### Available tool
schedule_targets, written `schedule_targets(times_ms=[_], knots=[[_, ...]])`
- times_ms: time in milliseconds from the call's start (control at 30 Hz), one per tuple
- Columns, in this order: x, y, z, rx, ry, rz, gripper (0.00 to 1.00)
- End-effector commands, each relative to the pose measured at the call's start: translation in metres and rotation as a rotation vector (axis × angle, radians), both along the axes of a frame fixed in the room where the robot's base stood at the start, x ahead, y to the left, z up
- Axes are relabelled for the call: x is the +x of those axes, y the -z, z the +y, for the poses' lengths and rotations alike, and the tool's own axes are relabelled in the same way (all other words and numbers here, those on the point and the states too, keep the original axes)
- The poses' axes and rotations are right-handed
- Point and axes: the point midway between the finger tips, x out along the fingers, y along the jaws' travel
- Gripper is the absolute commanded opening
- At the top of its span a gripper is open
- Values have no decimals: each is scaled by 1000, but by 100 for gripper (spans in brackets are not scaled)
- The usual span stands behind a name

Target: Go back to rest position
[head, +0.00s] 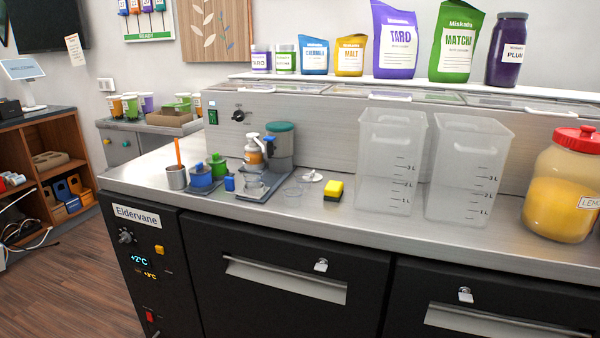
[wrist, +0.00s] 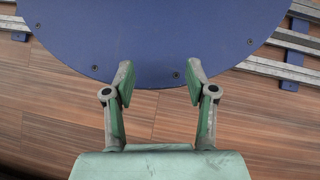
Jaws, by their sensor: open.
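My gripper (wrist: 159,84) shows only in the wrist view. Its two green-padded fingers are spread apart with nothing between them. They point toward a blue round plate (wrist: 150,35) at the top of that view, above wood flooring. The gripper and arm are out of sight in the head view, so its place relative to the counter cannot be told.
The steel counter (head: 390,228) in the head view carries two clear containers (head: 390,165) (head: 468,170), a yellow jar (head: 562,190), a sponge (head: 333,191), and small cups and bottles. Rails (wrist: 290,62) run beside the blue plate. The counter's front strip is mostly clear.

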Motion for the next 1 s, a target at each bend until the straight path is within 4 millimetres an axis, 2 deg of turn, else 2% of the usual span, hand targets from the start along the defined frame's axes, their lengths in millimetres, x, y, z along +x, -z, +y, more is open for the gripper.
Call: schedule_targets(times_ms=[100, 267, 333, 567, 833, 1000], knots=[[-12, 3, 11, 3, -63, 23, 56], [-17, 5, 22, 3, -135, 35, 56], [-16, -13, 22, 3, -137, 27, 56], [-10, -50, 21, 0, -134, -7, 56], [0, -114, 21, -5, -134, -64, 56], [5, -140, 21, -7, -135, -94, 56]])
